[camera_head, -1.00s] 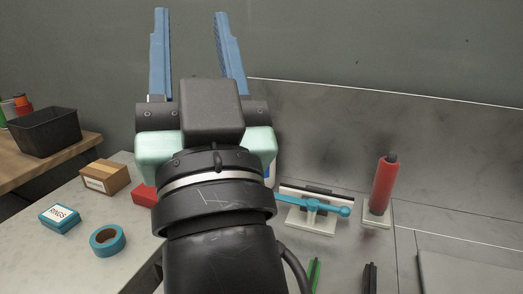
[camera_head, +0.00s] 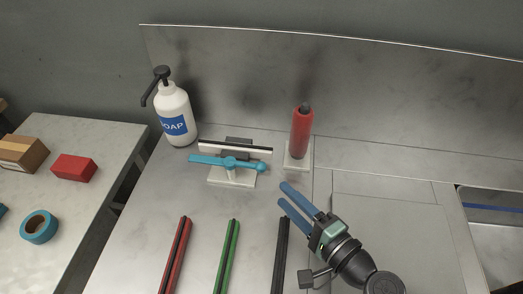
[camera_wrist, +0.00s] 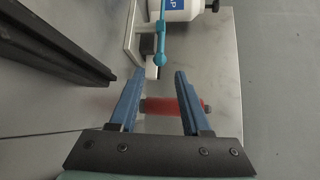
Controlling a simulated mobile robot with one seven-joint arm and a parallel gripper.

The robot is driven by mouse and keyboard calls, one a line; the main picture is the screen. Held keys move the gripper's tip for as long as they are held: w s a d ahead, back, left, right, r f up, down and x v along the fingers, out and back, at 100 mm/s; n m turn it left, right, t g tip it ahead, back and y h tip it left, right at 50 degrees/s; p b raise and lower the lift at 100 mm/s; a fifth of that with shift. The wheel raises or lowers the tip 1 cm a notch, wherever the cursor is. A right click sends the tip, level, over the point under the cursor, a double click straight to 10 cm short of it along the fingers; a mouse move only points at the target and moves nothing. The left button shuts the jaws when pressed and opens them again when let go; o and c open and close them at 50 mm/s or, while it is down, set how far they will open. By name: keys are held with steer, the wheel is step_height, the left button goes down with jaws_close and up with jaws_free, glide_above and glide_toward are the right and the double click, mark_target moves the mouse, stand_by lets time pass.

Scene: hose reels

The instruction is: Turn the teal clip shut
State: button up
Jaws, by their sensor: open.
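The teal clip (camera_head: 228,163) is a long bar with a round knob at its right end. It lies roughly level across the front of a small stand with a white base plate (camera_head: 232,181). In the wrist view the teal clip (camera_wrist: 162,38) shows beyond the fingertips, its knob nearest to me. My gripper (camera_head: 282,193) is open and empty, in front and to the right of the knob, apart from it. In the wrist view my gripper (camera_wrist: 160,74) has its two blue fingers spread, with the knob a little beyond the gap between them.
A red cylinder (camera_head: 301,134) stands upright on a white base right of the clip. A soap bottle (camera_head: 174,115) stands behind left. Red (camera_head: 175,255), green (camera_head: 228,256) and black strips (camera_head: 280,255) lie in front. A sink basin (camera_head: 495,235) is far right.

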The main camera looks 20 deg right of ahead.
mark_target(256, 168)
steer(key=shift+w+a, duration=0.25)
steer(key=shift+w, duration=0.15)
steer(key=x, duration=1.1)
steer(key=shift+w+p, duration=0.4)
jaws_close()
